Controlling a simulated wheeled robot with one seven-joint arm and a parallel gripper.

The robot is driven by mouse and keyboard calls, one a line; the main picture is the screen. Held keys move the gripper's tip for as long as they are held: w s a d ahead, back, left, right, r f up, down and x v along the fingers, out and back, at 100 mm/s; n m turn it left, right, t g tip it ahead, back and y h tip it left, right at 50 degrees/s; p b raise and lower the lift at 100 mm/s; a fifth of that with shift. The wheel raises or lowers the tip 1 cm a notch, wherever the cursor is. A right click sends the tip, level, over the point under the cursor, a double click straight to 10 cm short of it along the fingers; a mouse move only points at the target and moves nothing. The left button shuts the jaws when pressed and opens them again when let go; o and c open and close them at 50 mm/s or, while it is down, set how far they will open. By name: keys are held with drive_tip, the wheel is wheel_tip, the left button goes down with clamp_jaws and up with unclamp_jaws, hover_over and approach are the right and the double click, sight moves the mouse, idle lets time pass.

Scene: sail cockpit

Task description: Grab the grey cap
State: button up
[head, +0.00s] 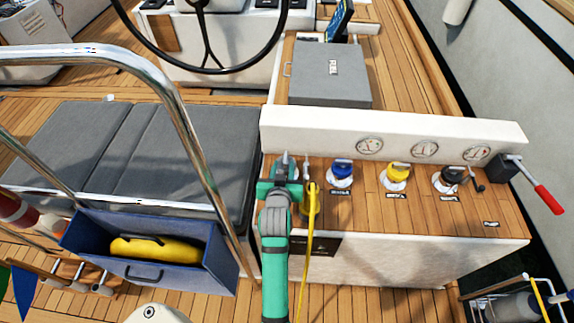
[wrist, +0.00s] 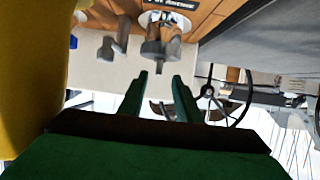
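The grey cap (wrist: 160,48) sits on a light round base on the wooden panel in the wrist view, beside a label. It is just beyond my fingertips, with a clear gap between them and the cap. My gripper (wrist: 158,82) has two green fingers spread apart with nothing between them. In the head view my gripper (head: 283,172) is over the left end of the wooden console top. It hides most of what is under it there, so the cap cannot be made out clearly.
A blue cap (head: 342,167), a yellow cap (head: 398,172) and a black cap (head: 452,176) stand to the right on the console. A yellow cord (head: 311,225) hangs beside my gripper. A white ledge (head: 400,128) with gauges rises behind. A steel rail (head: 178,112) arches at the left.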

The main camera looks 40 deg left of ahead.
sight(285, 159)
drive_tip(key=shift+x, duration=3.15)
drive_tip(key=shift+w+d+r, duration=0.1)
drive_tip(key=shift+w+r, duration=0.05)
clamp_jaws()
